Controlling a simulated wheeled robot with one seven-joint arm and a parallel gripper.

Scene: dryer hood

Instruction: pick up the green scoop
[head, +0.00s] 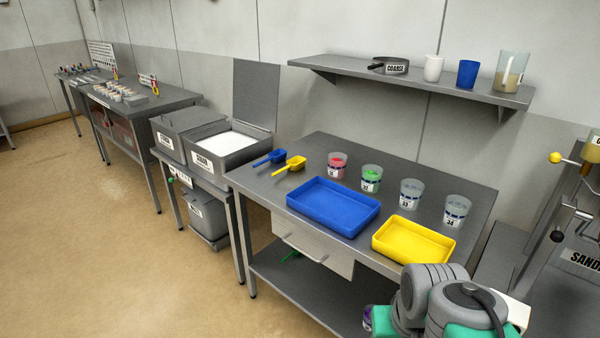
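A small green item (289,254), possibly the green scoop, shows low at the drawer front under the near worktable. It is small and partly hidden, so I cannot tell its full shape or whether it lies on the lower shelf. No green scoop shows on the tabletop. A blue scoop (270,157) and a yellow scoop (290,166) lie there at the back left. My arm's grey and teal links fill the bottom right, and my gripper is not in view.
The worktable (260,182) holds a blue tray (333,231), a yellow tray (413,263) and several labelled cups, one with green contents (371,179). A drawer (312,252) and lower shelf (290,290) are underneath. An open bin of white material (230,158) stands left. Floor (110,250) is clear at left.

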